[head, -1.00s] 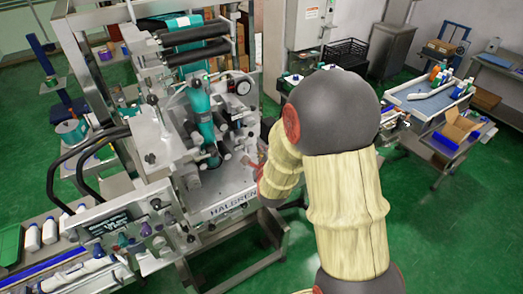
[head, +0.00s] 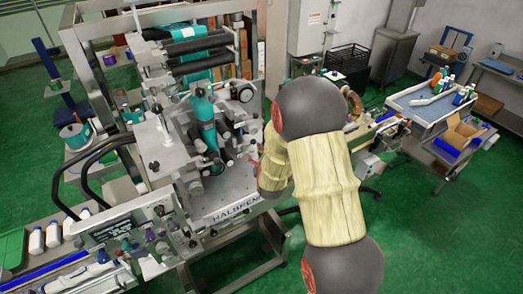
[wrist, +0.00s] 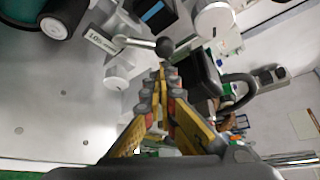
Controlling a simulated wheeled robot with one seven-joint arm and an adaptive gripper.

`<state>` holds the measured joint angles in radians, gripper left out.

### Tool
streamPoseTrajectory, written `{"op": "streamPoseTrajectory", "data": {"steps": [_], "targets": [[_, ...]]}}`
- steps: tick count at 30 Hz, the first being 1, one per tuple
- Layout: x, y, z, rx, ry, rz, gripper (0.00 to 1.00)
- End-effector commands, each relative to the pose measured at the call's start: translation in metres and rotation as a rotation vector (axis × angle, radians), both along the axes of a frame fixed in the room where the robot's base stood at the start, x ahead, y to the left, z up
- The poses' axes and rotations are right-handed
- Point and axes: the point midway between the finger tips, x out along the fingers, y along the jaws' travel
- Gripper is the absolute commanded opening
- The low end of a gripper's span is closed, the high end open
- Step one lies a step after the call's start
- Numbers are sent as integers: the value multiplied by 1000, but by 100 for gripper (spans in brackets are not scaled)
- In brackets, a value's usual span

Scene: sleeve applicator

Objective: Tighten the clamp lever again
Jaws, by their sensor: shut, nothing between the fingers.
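In the wrist view, a lever with a silver rod and a black ball knob (wrist: 165,46) sticks out from the machine beside a small printed label plate (wrist: 103,42); it appears to be the clamp lever. My gripper (wrist: 161,72) is shut and empty. Its fingertips are just below the knob in the picture; I cannot tell whether they touch it. In the head view, my gripper (head: 254,161) is small and partly hidden by my arm, at the right side of the sleeve applicator (head: 165,175). I cannot make out the lever clearly there.
In the wrist view, silver round knobs (wrist: 214,18) and a teal-and-black roller (wrist: 62,18) lie close around the lever.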

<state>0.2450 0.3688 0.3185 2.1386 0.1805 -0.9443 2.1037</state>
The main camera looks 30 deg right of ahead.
Motion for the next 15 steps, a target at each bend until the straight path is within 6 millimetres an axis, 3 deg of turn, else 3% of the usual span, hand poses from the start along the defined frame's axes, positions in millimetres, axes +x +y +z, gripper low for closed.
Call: {"op": "streamPoseTrajectory", "data": {"steps": [15], "targets": [[0,1,2,-56,-2,1,0]]}}
